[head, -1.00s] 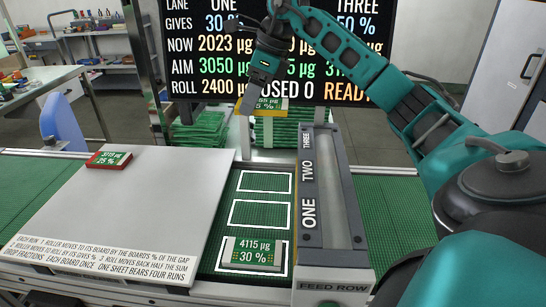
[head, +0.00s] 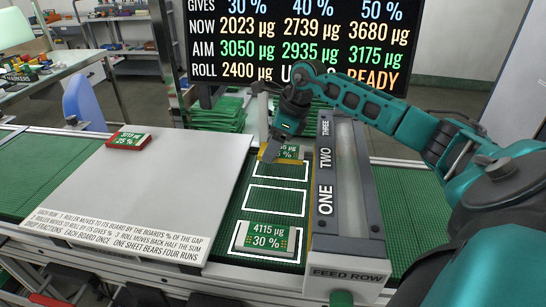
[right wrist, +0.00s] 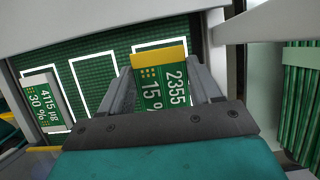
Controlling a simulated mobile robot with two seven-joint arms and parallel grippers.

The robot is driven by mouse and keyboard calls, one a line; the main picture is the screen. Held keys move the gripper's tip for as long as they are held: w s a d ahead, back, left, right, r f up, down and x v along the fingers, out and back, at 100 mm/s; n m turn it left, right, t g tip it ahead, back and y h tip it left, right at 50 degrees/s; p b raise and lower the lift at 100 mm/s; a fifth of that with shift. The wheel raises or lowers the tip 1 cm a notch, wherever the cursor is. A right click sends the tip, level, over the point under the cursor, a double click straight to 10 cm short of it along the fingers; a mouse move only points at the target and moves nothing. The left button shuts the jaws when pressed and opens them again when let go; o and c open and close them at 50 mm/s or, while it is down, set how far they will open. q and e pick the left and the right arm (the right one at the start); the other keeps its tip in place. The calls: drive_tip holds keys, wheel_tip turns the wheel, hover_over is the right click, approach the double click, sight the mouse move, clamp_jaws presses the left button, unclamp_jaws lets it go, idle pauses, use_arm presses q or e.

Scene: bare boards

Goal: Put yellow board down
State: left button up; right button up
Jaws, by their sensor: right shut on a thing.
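The yellow board (head: 291,153), green with a yellow edge, is held in my right gripper (head: 282,150) above the far end of the green feed strip. In the right wrist view the yellow board (right wrist: 160,92) sits between the two fingers of the right gripper (right wrist: 165,85), reading 2355 and 15 %. It partly covers the farthest white outline (head: 292,172). I cannot tell whether it touches the strip. The middle outline (head: 275,200) is empty. A 4115 µg, 30 % board (head: 266,238) lies in the nearest outline. My left gripper is not in view.
A feed row block (head: 345,190) marked ONE, TWO, THREE stands right of the strip. A pale plate (head: 160,185) lies to the left, with a red-edged board (head: 127,141) at its far corner. Green stacks (head: 215,118) and a display screen (head: 300,45) are behind.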

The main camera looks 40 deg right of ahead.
sight(292, 152)
drive_tip(key=shift+f, duration=1.9)
drive_tip(key=shift+f, duration=0.1)
drive_tip(key=o, duration=1.1)
drive_tip(key=shift+r, duration=0.25)
drive_tip(key=v, duration=1.1)
drive_tip(key=shift+s+d+r, duration=0.1)
drive_tip(key=shift+s+r, duration=0.05)
drive_tip(key=shift+r, duration=0.2)
